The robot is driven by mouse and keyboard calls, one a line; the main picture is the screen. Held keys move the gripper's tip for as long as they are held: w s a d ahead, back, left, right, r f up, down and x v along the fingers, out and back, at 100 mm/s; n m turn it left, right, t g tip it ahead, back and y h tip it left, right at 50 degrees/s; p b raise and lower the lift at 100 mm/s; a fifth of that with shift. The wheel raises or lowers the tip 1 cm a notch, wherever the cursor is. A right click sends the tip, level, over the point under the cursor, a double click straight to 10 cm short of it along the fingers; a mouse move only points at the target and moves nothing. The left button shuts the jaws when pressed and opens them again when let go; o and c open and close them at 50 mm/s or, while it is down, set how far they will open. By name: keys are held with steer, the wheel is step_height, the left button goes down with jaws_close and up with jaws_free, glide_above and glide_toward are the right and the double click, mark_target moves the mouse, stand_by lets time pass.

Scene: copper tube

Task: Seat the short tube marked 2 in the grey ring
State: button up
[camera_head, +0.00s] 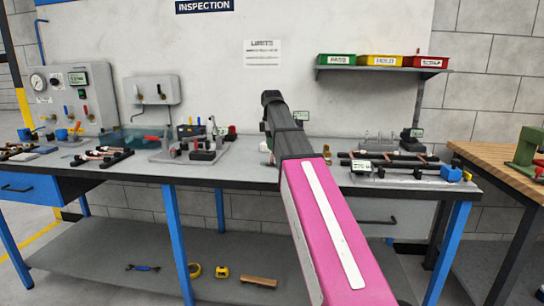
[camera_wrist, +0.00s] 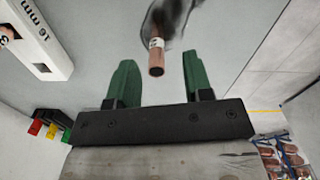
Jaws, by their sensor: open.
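A short copper tube (camera_wrist: 157,58) with a white label shows in the wrist view. Its label is too small to read surely. It lies between the two green fingers of my gripper (camera_wrist: 158,66), with a gap on each side. The fingers are open and not touching it. A dark grey patch surrounds the tube's far part; I cannot tell whether it is shadow or a fitting. A white block marked 16 mm (camera_wrist: 40,38) is at the upper left, with another copper tube marked 3 (camera_wrist: 6,36) beside it. I cannot make out the grey ring. In the head view my arm hides the tube.
The grey bench (camera_head: 240,177) carries a gauge panel (camera_head: 72,97) at the left and copper pipework (camera_head: 395,162) at the right. A shelf with green, yellow and red bins (camera_head: 381,62) hangs behind. A wooden table (camera_head: 497,168) stands at the right.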

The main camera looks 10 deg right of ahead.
glide_above(272, 165)
steer(key=f, duration=0.4)
steer(key=shift+w, duration=0.4)
jaws_close()
steer(key=shift+r, duration=0.1)
